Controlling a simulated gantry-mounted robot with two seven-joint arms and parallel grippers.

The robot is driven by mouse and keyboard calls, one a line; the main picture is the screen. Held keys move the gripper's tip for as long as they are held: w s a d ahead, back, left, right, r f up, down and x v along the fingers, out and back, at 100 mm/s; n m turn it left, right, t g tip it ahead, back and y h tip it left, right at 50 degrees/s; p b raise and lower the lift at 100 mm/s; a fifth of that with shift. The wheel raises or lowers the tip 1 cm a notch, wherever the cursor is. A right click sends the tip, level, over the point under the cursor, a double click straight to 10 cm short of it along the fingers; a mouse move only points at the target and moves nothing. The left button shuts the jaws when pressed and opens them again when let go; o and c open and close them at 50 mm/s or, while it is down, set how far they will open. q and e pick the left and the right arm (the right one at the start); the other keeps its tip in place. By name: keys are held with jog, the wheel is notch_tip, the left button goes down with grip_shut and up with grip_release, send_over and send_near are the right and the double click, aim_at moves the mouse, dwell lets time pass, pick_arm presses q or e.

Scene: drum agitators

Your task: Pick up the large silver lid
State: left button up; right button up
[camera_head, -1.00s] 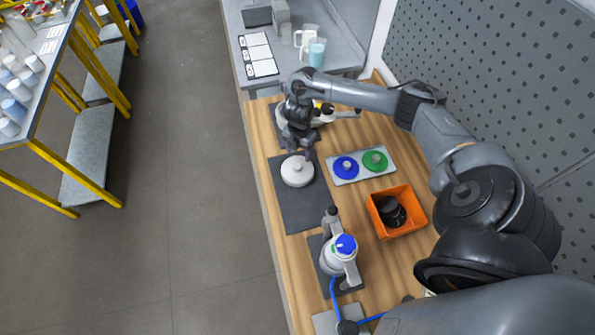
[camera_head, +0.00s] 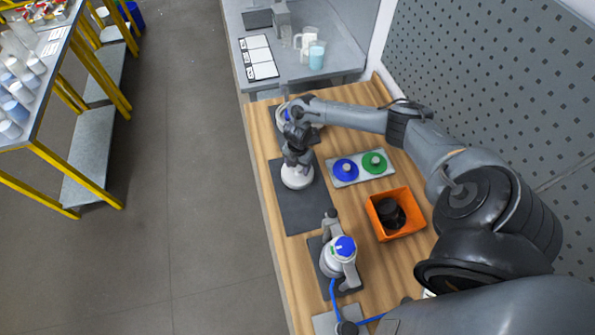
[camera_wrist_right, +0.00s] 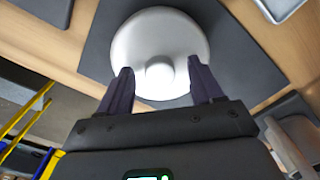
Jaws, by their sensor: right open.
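The large silver lid (camera_head: 297,180) lies on a dark grey mat (camera_head: 305,214) on the wooden bench. In the right wrist view the lid (camera_wrist_right: 158,40) is a pale round disc with a round knob (camera_wrist_right: 160,75). My right gripper (camera_head: 297,163) is over the lid and hides its upper part in the head view. In the right wrist view the open fingers of my right gripper (camera_wrist_right: 160,80) stand on either side of the knob, with a gap on both sides. I cannot tell how far above the lid they are. My left gripper is not in view.
A tray (camera_head: 345,181) with a blue lid (camera_head: 346,169) and a green lid (camera_head: 375,162) sits right of the mat. An orange bin (camera_head: 405,232) holds black parts. A drum agitator with a blue top (camera_head: 345,246) stands nearer. A perforated wall rises at right.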

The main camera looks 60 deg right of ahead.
grip_shut()
jog(key=shift+r, duration=0.1)
dwell(0.4)
